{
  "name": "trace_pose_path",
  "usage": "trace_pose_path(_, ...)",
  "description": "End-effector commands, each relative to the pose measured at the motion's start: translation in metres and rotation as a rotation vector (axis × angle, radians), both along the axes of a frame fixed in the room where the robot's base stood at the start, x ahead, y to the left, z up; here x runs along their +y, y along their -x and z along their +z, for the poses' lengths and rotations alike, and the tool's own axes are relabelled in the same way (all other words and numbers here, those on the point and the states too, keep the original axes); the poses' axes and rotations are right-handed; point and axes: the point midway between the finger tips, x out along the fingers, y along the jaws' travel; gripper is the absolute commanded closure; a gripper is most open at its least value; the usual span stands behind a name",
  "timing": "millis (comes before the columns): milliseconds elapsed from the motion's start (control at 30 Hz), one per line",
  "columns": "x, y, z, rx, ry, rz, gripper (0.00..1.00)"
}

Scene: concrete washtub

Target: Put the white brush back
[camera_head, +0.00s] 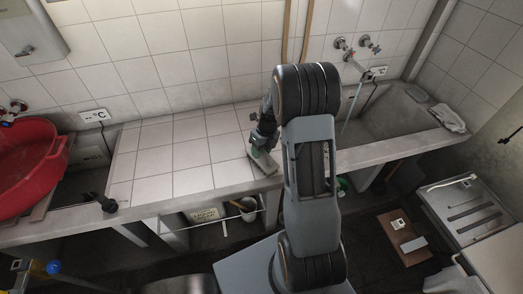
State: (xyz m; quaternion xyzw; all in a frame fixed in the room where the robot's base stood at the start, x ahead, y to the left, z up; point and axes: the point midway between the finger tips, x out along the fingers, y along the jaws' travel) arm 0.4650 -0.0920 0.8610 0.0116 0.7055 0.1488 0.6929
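My gripper (262,150) points down over the tiled counter (180,160), near its front edge and left of the sink. A small pale, flat object with a greenish edge (266,164) shows right at the fingertips. It may be the white brush, but it is too small and partly covered to be sure. I cannot tell whether the fingers are closed on it or only beside it. My arm hides part of the counter and the sink's left end.
A red basin (28,165) stands at the left. The concrete sink (385,125) lies right, with a cloth (447,118) on its rim. A small bucket (244,208) stands under the counter. The counter's left and middle tiles are clear.

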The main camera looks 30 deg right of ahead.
Motion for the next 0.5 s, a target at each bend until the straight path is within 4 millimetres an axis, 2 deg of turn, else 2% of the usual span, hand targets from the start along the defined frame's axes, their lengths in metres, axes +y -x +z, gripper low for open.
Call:
trace_pose_path(267,0.0,0.0,0.004,-0.002,0.001,0.0,0.58)
trace_pose_path(367,-0.003,-0.001,0.014,-0.003,0.0,-0.001,0.58)
trace_pose_path(500,-0.009,-0.003,0.039,-0.005,0.002,-0.001,0.58)
